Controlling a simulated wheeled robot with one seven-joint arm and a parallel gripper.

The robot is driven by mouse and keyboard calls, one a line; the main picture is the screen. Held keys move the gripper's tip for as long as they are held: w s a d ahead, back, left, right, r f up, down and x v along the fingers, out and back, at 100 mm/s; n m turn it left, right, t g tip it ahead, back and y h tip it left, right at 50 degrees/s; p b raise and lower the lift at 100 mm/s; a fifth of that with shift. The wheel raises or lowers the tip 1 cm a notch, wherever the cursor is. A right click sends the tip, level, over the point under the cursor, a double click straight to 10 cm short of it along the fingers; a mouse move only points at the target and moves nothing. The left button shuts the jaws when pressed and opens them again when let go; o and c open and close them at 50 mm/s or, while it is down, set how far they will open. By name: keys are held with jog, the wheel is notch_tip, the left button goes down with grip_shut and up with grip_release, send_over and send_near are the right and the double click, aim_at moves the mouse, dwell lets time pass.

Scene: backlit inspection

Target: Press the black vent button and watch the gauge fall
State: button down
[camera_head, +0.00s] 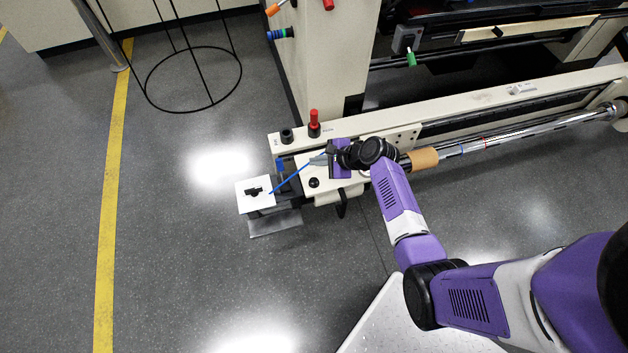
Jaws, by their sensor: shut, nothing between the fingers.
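My gripper (319,160) is shut and empty, over the end of the long cream machine beam, its fingers pointing left. A black round button-like part (287,135) stands on the beam beside a taller red one, up and left of my gripper, apart from it. A second round black part (314,183) sits on a pale plate just below my gripper. A small black fitting (254,191) lies on a white square plate (246,207) further left. I cannot tell which of these is the vent button. No gauge face can be made out.
A thin blue line (290,179) runs from the white plate towards my gripper. The red knob (314,124) stands up close by. A bright roller (520,136) runs along the beam to the right. A black wire stand (194,79) is at upper left; floor below it is clear.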

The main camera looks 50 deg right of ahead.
jog(key=b, duration=0.8)
send_over(317, 182)
notch_tip(317, 182, down, 7)
jog(key=shift+f, duration=0.85)
jog(key=shift+f, duration=0.15)
dwell(0.9)
jog(key=shift+f+b, duration=0.25)
jog(key=shift+b, duration=0.1)
jog(key=shift+f, duration=0.4)
dwell(0.5)
jog(key=shift+r, duration=0.15)
jog(key=shift+r+p, duration=0.65)
jog(key=shift+p, duration=0.15)
